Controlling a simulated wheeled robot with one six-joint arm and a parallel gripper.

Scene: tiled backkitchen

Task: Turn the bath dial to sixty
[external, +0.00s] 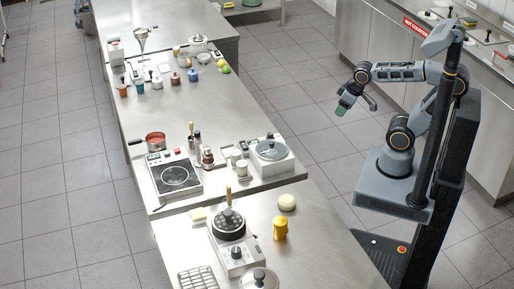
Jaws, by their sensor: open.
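My gripper (343,108) hangs in the air over the aisle at the right of the steel counters, pointing down. It is open, with a small greenish part showing near its fingers, and it touches no counter or device. A white box-shaped device with a round grey lid (271,150) stands at the right edge of the middle counter; it looks like the bath. My gripper is above and to the right of it, well apart. Its dial and any marks are too small to make out from here.
A hotplate (175,175), a red pot (155,140) and several bottles and cups share the middle counter (180,110). The near counter holds a device with a black round top (229,224), a yellow container (280,228) and a wire rack (198,278). The tiled aisle (300,90) is clear.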

